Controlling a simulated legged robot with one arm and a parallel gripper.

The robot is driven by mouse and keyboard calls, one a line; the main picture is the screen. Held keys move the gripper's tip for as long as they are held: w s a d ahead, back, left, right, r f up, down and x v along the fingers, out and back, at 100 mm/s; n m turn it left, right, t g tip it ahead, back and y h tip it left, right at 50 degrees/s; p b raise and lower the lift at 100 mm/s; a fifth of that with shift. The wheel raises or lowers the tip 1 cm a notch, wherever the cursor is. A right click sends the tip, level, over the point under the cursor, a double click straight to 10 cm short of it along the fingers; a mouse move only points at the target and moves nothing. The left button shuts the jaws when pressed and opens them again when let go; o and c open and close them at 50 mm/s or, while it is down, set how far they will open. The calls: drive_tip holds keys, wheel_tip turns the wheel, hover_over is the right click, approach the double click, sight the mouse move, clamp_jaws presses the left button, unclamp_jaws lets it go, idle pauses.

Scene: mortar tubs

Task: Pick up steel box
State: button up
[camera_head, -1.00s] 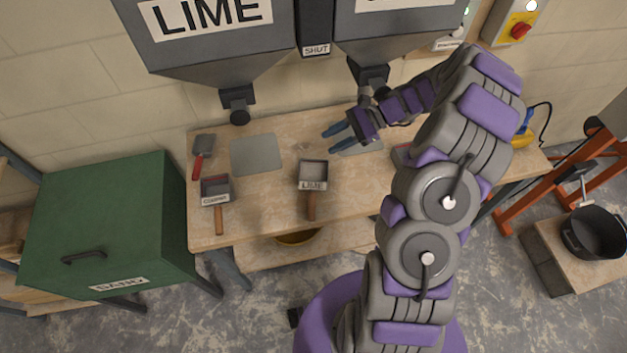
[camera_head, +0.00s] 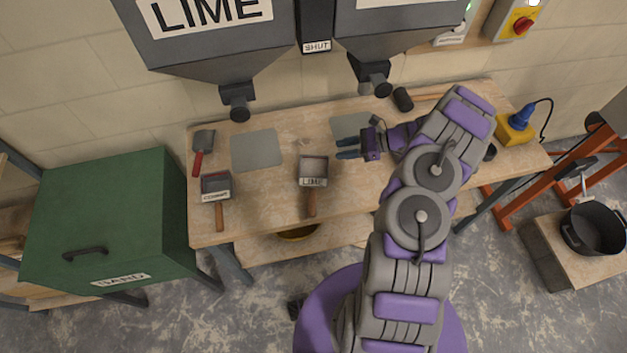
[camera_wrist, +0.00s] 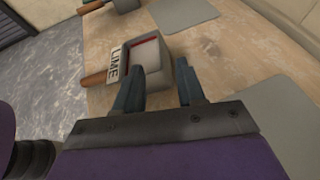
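A steel box with a wooden handle and a LIME label (camera_head: 313,170) stands open-topped on the middle of the workbench. It also shows in the wrist view (camera_wrist: 152,62), just beyond my fingertips. A second, similar steel box labelled CEMENT (camera_head: 215,184) stands to its left. My gripper (camera_head: 338,148) is to the upper right of the LIME box in the head view. In the wrist view my gripper (camera_wrist: 159,68) has its two fingers apart, with nothing held between them. The fingers partly overlap the box in that view; contact cannot be told.
The workbench (camera_head: 260,207) carries a red-handled scoop (camera_head: 202,150), grey plates (camera_head: 257,152) and a dark cylinder (camera_head: 402,99). Hopper spouts (camera_head: 238,107) hang above its back. A green sand bin (camera_head: 105,215) stands left; a black pot (camera_head: 594,230) is right.

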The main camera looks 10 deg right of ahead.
sight(314, 156)
drive_tip(key=x, duration=0.5)
drive_tip(key=shift+w+a+b, duration=0.1)
drive_tip(key=shift+a+b, duration=0.05)
drive_tip(key=shift+b, duration=0.15)
drive_tip(key=x, duration=0.4)
drive_tip(key=shift+w+f+b, duration=0.15)
drive_tip(key=shift+f+b, duration=0.2)
drive_tip(key=shift+b, duration=0.05)
drive_tip(key=shift+w+a+f, duration=0.1)
drive_tip(key=shift+a+f, duration=0.05)
drive_tip(key=shift+a, duration=0.3)
drive_tip(key=shift+c, duration=0.4)
clamp_jaws()
